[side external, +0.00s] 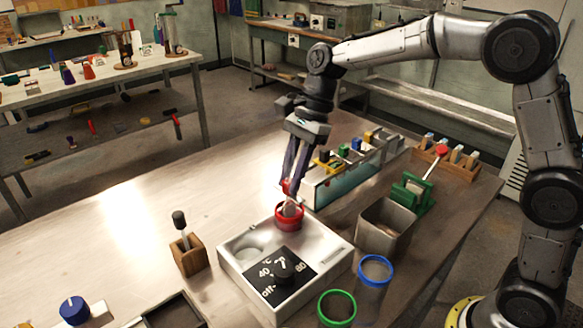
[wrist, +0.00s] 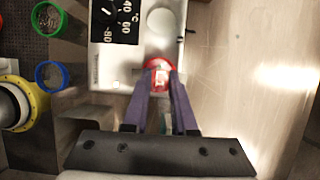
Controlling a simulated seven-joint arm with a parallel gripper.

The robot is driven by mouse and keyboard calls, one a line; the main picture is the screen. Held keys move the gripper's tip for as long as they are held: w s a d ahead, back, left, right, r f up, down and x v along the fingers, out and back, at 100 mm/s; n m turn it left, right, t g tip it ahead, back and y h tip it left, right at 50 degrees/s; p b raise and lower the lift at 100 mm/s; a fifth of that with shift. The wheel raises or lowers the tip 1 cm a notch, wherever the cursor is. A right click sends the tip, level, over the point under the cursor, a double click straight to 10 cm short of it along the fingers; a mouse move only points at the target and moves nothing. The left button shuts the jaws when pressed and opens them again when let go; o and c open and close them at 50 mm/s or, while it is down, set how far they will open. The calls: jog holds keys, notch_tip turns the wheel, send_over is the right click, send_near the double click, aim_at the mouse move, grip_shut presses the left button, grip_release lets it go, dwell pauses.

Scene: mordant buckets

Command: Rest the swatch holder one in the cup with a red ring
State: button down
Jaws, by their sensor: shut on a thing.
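The cup with a red ring (side external: 289,222) stands on the back end of a white heater unit. Its ring (wrist: 151,63) also shows in the wrist view. My gripper (side external: 290,200) points down right over this cup, fingertips close to its rim. It is shut on a small red and pale piece (wrist: 160,78), which I take to be the swatch holder. A red bit of it (side external: 285,186) shows between the fingers. The fingers hide most of it, and I cannot tell how deep its lower end is in the cup or whether it touches.
The white heater unit (side external: 307,293) has a dial and an empty round plate. A blue-ringed cup (side external: 375,272), a green-ringed cup (side external: 337,308) and a metal bin (side external: 385,228) stand nearby. A tank with coloured clips (side external: 345,183) is behind. A wooden block (side external: 189,259) stands left.

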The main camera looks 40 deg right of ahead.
jog(key=shift+f, duration=1.85)
jog(key=c, duration=0.6)
grip_release()
jog(key=shift+c, duration=0.2)
jog(key=v, duration=1.3)
jog(key=shift+r, duration=0.35)
